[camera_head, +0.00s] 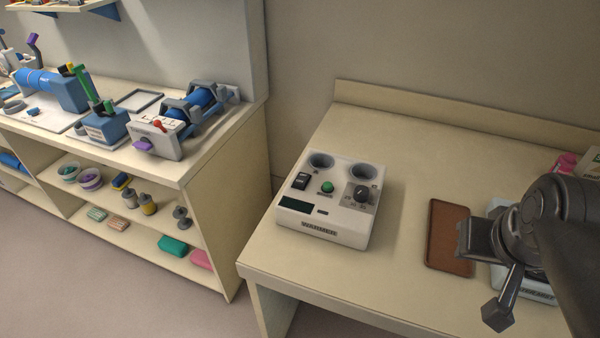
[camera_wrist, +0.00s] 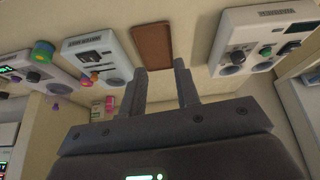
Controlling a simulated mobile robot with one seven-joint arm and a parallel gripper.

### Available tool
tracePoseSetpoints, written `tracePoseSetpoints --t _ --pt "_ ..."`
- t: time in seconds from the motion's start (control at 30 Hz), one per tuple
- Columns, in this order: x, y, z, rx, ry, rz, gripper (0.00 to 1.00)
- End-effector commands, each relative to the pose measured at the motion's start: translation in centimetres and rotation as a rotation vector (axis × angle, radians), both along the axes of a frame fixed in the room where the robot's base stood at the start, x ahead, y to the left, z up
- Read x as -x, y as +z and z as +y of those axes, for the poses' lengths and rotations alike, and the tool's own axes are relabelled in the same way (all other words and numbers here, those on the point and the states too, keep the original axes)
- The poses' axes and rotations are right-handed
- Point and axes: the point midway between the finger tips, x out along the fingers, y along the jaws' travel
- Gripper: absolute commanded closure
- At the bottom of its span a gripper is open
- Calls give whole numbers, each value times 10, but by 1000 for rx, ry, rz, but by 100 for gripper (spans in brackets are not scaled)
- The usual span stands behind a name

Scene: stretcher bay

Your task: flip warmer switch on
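The warmer (camera_head: 345,232) is a white box on the beige counter, with two round wells, a green button (camera_head: 327,187) and a dark knob (camera_head: 362,194). Its black rocker switch (camera_head: 302,181) is at the upper left of its panel; I cannot tell which way it is set. In the wrist view the warmer (camera_wrist: 232,33) is at the upper right, with the switch (camera_wrist: 289,48) near its right end. My gripper (camera_wrist: 160,66) is open and empty, its two fingers apart. In the head view it is right of the warmer, past a brown pad, touching nothing that I can make out.
The brown pad (camera_head: 448,236) lies between the warmer and my gripper. A second white device (camera_head: 537,294) is partly hidden behind my arm. Pink items (camera_head: 565,164) stand at the far right. A shelf unit (camera_head: 215,170) with blue equipment is on the left. The counter behind the warmer is clear.

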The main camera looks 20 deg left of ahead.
Motion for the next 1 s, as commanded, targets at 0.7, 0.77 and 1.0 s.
tracePoseSetpoints --t 0.7,0.77,1.0 --pt "-132 65 138 184 652 244 100" --pt "-141 66 153 193 709 263 100" --pt "-173 64 214 223 938 334 100"
